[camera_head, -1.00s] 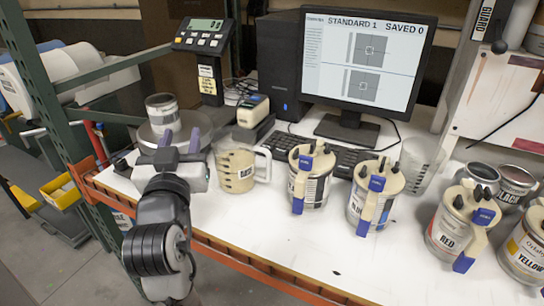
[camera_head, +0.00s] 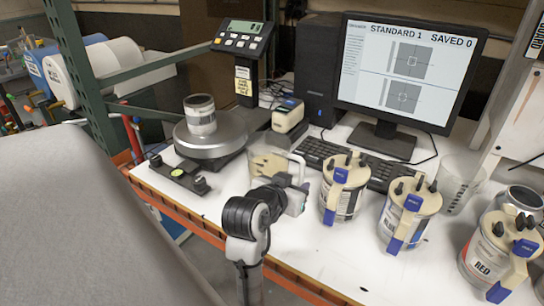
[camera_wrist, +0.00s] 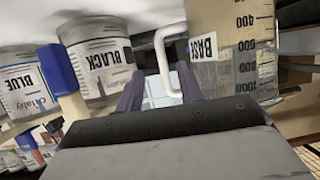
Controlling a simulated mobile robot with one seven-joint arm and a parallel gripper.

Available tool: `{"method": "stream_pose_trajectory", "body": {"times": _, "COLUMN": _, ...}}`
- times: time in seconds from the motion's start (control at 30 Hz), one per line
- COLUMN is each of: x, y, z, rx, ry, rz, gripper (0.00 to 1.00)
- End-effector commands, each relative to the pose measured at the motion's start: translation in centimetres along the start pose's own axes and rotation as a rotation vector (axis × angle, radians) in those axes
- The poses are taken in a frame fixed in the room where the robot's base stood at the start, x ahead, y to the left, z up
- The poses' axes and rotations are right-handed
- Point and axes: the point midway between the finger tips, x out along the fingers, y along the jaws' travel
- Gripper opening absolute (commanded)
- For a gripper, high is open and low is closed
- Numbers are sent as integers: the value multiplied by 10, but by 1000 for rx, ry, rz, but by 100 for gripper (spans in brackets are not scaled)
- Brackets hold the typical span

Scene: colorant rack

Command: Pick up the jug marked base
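The jug marked base (camera_head: 267,163) stands on the white bench and is cream-coloured, with its white handle on the right. In the head view my arm hides its lower part. In the wrist view the jug (camera_wrist: 226,45) is at the upper right, with a BASE label and a graduated scale. My gripper (camera_head: 291,196) is at the jug's handle side. In the wrist view my gripper (camera_wrist: 160,88) has its purple fingers apart, with the white handle (camera_wrist: 165,66) between them. I see space beside the handle, and whether either finger touches it is unclear.
The black can (camera_wrist: 98,62) is close left of my fingers, with the blue can (camera_wrist: 24,90) beyond it. The red can (camera_head: 486,262) stands farther right. A scale plate (camera_head: 225,135) holds a metal can (camera_head: 201,116). The keyboard (camera_head: 318,152) and monitor (camera_head: 413,70) are behind.

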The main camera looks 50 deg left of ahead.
Motion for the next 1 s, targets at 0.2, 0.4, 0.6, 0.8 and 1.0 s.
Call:
{"method": "stream_pose_trajectory", "body": {"times": 0.2, "x": 16, "y": 0, "z": 0, "rx": 0, "ry": -2, "rz": 0, "gripper": 38}}
{"method": "stream_pose_trajectory", "body": {"times": 0.4, "x": 43, "y": -3, "z": -1, "rx": -2, "ry": -4, "rz": -1, "gripper": 38}}
{"method": "stream_pose_trajectory", "body": {"times": 0.6, "x": 64, "y": -3, "z": 1, "rx": 0, "ry": -1, "rz": -2, "gripper": 38}}
{"method": "stream_pose_trajectory", "body": {"times": 0.8, "x": 65, "y": -3, "z": 2, "rx": 1, "ry": 0, "rz": -2, "gripper": 38}}
{"method": "stream_pose_trajectory", "body": {"times": 1.0, "x": 65, "y": -3, "z": 2, "rx": 1, "ry": 0, "rz": -2, "gripper": 14}}
